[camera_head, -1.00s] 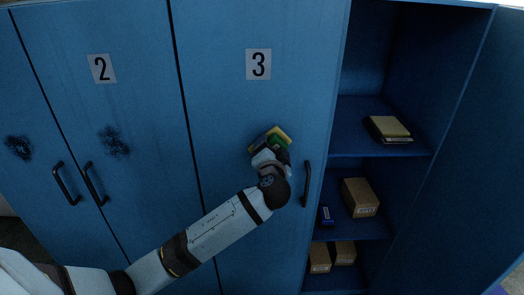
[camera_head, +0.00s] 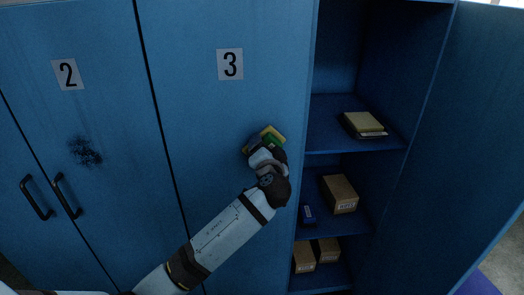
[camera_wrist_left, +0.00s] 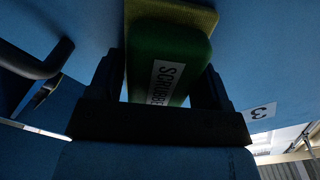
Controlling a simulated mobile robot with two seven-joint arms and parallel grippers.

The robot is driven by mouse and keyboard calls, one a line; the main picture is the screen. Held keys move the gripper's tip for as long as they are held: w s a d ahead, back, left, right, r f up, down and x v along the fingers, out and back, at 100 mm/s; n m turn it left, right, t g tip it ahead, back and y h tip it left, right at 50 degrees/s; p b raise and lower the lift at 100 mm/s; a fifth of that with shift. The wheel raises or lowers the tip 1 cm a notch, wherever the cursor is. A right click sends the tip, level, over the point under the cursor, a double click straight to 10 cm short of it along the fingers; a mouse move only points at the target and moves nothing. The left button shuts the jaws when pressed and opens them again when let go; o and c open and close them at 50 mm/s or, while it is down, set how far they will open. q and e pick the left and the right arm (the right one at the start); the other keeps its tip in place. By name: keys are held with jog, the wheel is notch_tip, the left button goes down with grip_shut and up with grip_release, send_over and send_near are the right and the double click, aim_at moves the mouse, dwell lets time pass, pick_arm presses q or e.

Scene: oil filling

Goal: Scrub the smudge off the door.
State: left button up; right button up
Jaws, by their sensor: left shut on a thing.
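My left gripper (camera_head: 264,152) is shut on a green and yellow scrubber (camera_head: 272,137), held at the face of door 3 (camera_head: 215,120), near its right edge. The wrist view shows the scrubber (camera_wrist_left: 170,45) between the fingers (camera_wrist_left: 155,95), its yellow face toward the blue door; contact looks likely. A faint dark patch shows at the scrubber's left side; I cannot tell smudge from shadow. A clear black smudge (camera_head: 85,151) is on door 2 (camera_head: 100,110), left of door 3. My right gripper is not in view.
Door 3's handle (camera_wrist_left: 38,62) is close by in the wrist view; my arm hides it in the head view. Right of it, an open compartment holds a yellow-topped stack (camera_head: 362,123), a carton (camera_head: 340,193) and smaller boxes. Its door (camera_head: 465,140) stands open.

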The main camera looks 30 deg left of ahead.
aim_at(247, 149)
pick_arm(q)
jog(key=shift+s+a+r+p, duration=0.15)
jog(key=shift+s+a, duration=0.2)
jog(key=shift+a, duration=0.35)
jog(key=shift+s+a+f+p, duration=0.1)
jog(key=shift+s+a, duration=0.3)
jog(key=shift+a, duration=0.3)
jog(key=shift+s+a+r+p, duration=0.15)
jog(key=shift+s+a, duration=0.2)
jog(key=shift+a, duration=0.35)
jog(key=shift+s+a+f+p, duration=0.1)
jog(key=shift+s+a+p, duration=0.1)
jog(key=shift+s+a, duration=0.6)
jog(key=shift+s+a+f+p, duration=0.15)
jog(key=shift+s+a, duration=0.3)
jog(key=shift+a, duration=0.65)
jog(key=shift+s+a+r+p, duration=0.1)
jog(key=shift+s+a+p, duration=0.1)
jog(key=shift+s+a, duration=0.6)
jog(key=shift+w+a, duration=0.1)
jog(key=shift+w, duration=0.05)
jog(key=shift+s+d+f, duration=0.1)
jog(key=shift+s+d, duration=0.3)
jog(key=shift+s, duration=0.1)
jog(key=shift+v, duration=2.4)
jog(key=v, duration=0.3)
